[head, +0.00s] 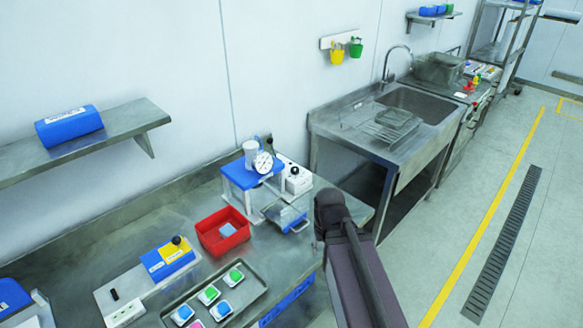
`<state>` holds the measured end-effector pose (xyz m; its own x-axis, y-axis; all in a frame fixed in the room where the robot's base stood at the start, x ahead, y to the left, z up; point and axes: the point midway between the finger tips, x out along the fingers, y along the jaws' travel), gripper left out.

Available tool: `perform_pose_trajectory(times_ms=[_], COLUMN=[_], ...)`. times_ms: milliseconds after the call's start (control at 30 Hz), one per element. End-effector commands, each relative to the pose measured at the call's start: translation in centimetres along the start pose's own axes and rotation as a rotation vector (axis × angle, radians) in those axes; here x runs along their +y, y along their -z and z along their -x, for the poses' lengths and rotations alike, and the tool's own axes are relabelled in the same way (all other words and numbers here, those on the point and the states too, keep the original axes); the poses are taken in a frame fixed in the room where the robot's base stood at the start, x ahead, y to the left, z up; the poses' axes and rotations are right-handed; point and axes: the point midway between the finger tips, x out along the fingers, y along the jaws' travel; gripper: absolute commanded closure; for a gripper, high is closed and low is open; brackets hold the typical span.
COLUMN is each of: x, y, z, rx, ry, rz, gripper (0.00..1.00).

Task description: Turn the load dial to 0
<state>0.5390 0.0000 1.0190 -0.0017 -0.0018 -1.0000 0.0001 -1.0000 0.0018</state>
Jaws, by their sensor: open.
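A round white dial with a dark pointer (263,162) sits on the front of a blue-topped apparatus (240,176) on the steel bench. A white cylinder (251,151) stands on the apparatus behind the dial. The dial's numbers are too small to read, and I cannot tell for sure that it is the load dial. A black knob (177,240) tops a blue and yellow box nearer to me. My dark arm rises from the bottom edge and ends right of the apparatus. I cannot make out any gripper fingers there.
A red bin (222,230), a tray (249,289) with several colored pieces and a white box (295,178) stand near the apparatus. A wall shelf (95,143) overhangs the left side. A sink table (385,120) stands behind. The floor on the right is clear.

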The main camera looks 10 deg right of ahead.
Motion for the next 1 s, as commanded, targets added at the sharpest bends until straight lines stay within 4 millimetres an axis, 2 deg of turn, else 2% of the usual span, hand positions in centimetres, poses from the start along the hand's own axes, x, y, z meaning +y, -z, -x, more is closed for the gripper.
perform_pose_trajectory(times_ms=[267,367,400,567,667,767,867,1000], x=[0.0,0.0,0.0,0.0,-0.6,-0.6,-0.6,-0.6], y=[0.0,0.1,0.3,2.3,4.9,8.4,12.8,19.7], z=[0.0,0.0,0.1,0.5,1.0,1.8,2.6,3.9], rx=[0.0,0.0,0.0,0.0,0.0,0.0,0.0,0.0], ry=[0.0,0.0,0.0,0.0,0.0,0.0,0.0,0.0], rz=[0.0,-0.002,-0.004,-0.037,-0.076,-0.143,-0.229,-0.367], gripper=[0.43,0.16,0.13,0.13,0.13,0.13,0.13,0.13])
